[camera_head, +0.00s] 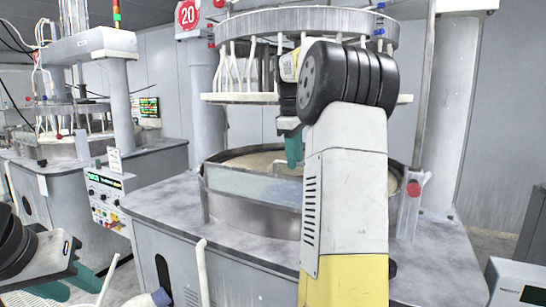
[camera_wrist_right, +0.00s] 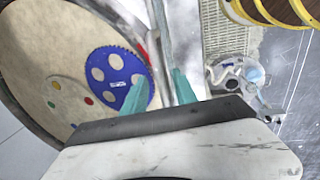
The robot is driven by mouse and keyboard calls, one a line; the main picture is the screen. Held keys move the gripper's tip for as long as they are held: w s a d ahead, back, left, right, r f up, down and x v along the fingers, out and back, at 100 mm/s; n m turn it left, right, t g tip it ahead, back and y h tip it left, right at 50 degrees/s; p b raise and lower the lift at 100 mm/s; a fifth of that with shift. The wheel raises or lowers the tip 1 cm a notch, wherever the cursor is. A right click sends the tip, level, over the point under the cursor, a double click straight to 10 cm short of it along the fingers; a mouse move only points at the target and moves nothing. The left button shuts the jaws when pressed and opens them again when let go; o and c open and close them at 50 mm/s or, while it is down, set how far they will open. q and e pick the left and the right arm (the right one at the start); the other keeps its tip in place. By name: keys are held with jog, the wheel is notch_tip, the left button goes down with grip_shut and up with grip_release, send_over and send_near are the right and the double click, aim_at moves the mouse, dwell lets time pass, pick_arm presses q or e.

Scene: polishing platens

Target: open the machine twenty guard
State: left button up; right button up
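Machine twenty carries a red round "20" sign (camera_head: 187,14). Its guard (camera_head: 245,187), a curved, partly see-through panel, stands upright along the front of the round platen. My right arm hides the guard's right part. My right gripper (camera_head: 293,150) points down over the guard's top, with teal fingers. In the right wrist view its fingers (camera_wrist_right: 160,92) are spread, one on each side of the guard's thin upper edge (camera_wrist_right: 160,40). Whether they touch it I cannot tell. My left gripper (camera_head: 82,286) is low at the left, its teal fingers apart and empty.
A blue toothed disc (camera_wrist_right: 112,77) lies on the tan platen (camera_wrist_right: 45,50). A ring with hanging white tubes (camera_head: 305,24) is above the platen. A control panel (camera_head: 105,195) stands at the left, and a clear latch-like post with a red knob (camera_head: 413,188) at the right.

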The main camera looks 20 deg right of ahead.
grip_shut()
dwell(1.4)
